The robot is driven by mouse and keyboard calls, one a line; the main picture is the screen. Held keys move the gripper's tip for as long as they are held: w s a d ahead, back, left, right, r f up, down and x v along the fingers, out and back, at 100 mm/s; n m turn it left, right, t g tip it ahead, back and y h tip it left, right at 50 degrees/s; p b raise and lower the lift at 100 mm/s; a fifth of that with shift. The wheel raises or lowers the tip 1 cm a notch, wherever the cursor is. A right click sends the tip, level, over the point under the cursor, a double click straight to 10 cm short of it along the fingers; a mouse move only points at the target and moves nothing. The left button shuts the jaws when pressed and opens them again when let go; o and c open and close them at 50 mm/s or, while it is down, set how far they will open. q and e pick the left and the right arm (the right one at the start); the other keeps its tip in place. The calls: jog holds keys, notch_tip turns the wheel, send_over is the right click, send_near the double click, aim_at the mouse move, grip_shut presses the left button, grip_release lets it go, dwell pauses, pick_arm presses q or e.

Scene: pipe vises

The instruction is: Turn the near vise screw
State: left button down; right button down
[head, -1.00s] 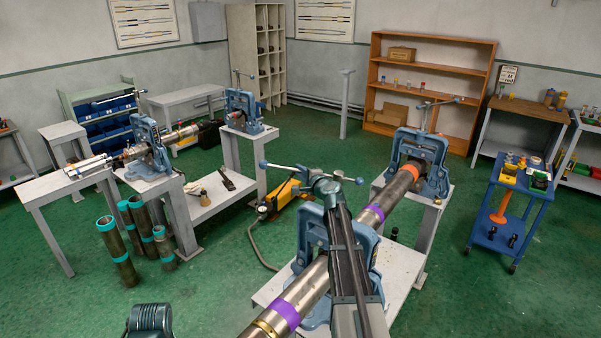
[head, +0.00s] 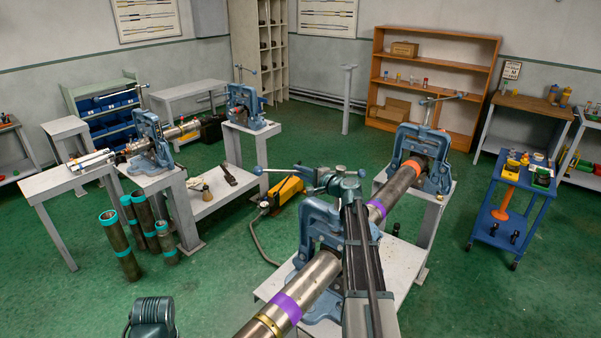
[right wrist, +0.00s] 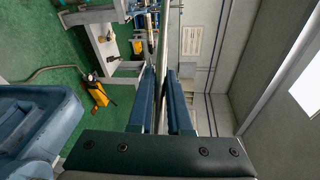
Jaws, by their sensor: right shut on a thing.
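The near vise (head: 318,228) is blue and stands on a pale bench at the front middle, clamped around a long steel pipe (head: 318,272) with purple bands. Its screw has a cross bar (head: 283,171) with blue ball ends at the top. My right gripper (head: 325,179) is shut on the bar, right of its left ball. In the right wrist view the two dark blue fingers (right wrist: 163,95) lie on either side of the metal bar (right wrist: 163,42). My right arm hides part of the vise and pipe.
A second blue vise (head: 420,160) holds the pipe's far end, its own bar above. A yellow pump (head: 285,190) with a hose sits on the floor left of the near vise. Several banded pipes (head: 120,245) stand at left. A blue cart (head: 510,205) stands at right.

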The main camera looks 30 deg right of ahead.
jog(key=c, duration=0.8)
grip_release()
jog(key=shift+c, duration=0.2)
jog(key=shift+s, duration=0.1)
jog(key=p+v, duration=0.2)
jog(key=v, duration=1.1)
jog(key=shift+s, duration=0.25)
jog(key=shift+d, duration=0.1)
